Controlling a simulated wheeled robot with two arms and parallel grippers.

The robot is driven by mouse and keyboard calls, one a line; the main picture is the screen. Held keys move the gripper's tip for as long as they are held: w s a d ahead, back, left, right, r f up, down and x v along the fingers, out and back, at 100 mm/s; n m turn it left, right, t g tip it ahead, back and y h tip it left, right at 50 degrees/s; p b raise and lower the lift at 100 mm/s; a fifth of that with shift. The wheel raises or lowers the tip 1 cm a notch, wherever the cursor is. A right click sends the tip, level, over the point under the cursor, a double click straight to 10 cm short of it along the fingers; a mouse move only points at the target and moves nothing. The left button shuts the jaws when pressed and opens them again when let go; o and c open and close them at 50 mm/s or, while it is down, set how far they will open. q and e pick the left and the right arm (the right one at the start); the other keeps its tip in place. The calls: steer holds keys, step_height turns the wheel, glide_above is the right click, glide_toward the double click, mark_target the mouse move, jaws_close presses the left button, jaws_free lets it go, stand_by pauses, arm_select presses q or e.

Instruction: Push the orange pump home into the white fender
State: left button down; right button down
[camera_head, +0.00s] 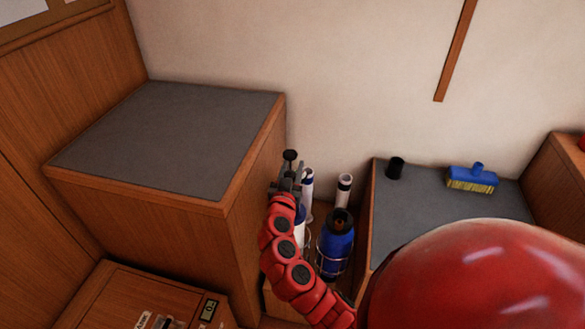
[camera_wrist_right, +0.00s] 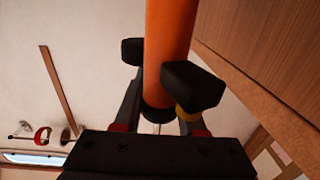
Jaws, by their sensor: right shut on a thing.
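The orange pump (camera_wrist_right: 169,30) is a thick orange cylinder in the right wrist view, with a dark collar and a thin pale rod at its lower end. My right gripper (camera_wrist_right: 162,70) is shut on it, one black finger pad on each side. In the head view my right gripper (camera_head: 286,180) is raised at the end of the red arm, beside the grey-topped cabinet. The pump's orange body is hidden there. A white fender with blue ends (camera_head: 299,228) stands just below and behind the gripper, partly covered by my arm. I cannot tell whether pump and fender touch. My left gripper is out of view.
A blue fender (camera_head: 336,245) stands in a wire holder, with a white tube (camera_head: 344,188) behind it. A grey-topped cabinet (camera_head: 165,130) is close on the left. A lower grey counter (camera_head: 430,205) on the right holds a black cup (camera_head: 396,168) and a blue brush (camera_head: 472,177).

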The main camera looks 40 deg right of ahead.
steer(key=shift+c, duration=2)
jaws_free()
steer(key=shift+s+a, duration=0.1)
steer(key=b+v, duration=0.2)
steer(key=v, duration=1.5)
steer(key=shift+b, duration=0.4)
steer(key=shift+a+r, duration=0.1)
